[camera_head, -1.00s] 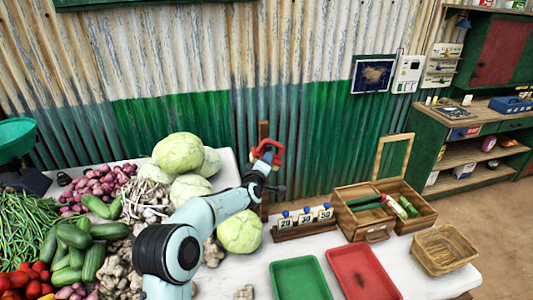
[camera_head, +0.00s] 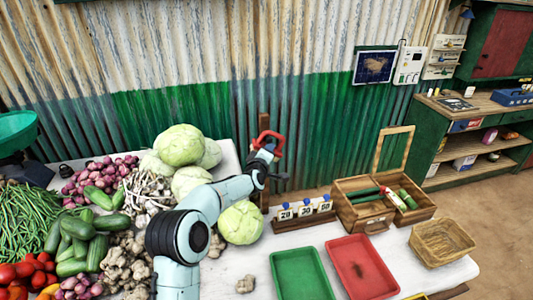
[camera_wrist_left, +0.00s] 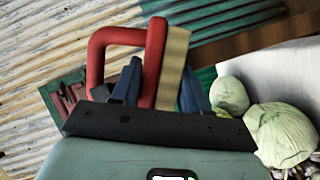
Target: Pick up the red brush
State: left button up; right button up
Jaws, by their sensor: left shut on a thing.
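The red brush (camera_head: 268,136) is held up in front of the corrugated wall, above the back of the table. In the left wrist view it has a red looped handle (camera_wrist_left: 97,62), a red back and tan bristles (camera_wrist_left: 172,68). My left gripper (camera_head: 262,160) is shut on the brush. Its two dark blue fingers (camera_wrist_left: 160,88) stand on either side of the red back and bristles in the wrist view. My right gripper is not in view.
Cabbages (camera_head: 180,146) and other vegetables crowd the table's left. A numbered rack (camera_head: 304,213), an open wooden box (camera_head: 354,216), a green tray (camera_head: 300,275), a red tray (camera_head: 361,266) and a basket (camera_head: 441,248) stand right. A wooden post (camera_head: 264,195) stands close by the gripper.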

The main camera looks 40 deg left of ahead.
pick_arm(q)
jog(key=shift+r, duration=0.45)
jog(key=f+b+v, duration=0.1)
jog(key=b+v, duration=0.3)
jog(key=v, duration=0.4)
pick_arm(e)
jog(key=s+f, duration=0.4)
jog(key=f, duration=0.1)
pick_arm(q)
notch_tip(320, 180, up, 13)
jog(key=p, duration=0.6)
jog(key=shift+r, duration=0.15)
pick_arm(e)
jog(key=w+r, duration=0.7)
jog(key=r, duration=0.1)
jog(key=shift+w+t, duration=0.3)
pick_arm(q)
jog(key=shift+s+d, duration=0.1)
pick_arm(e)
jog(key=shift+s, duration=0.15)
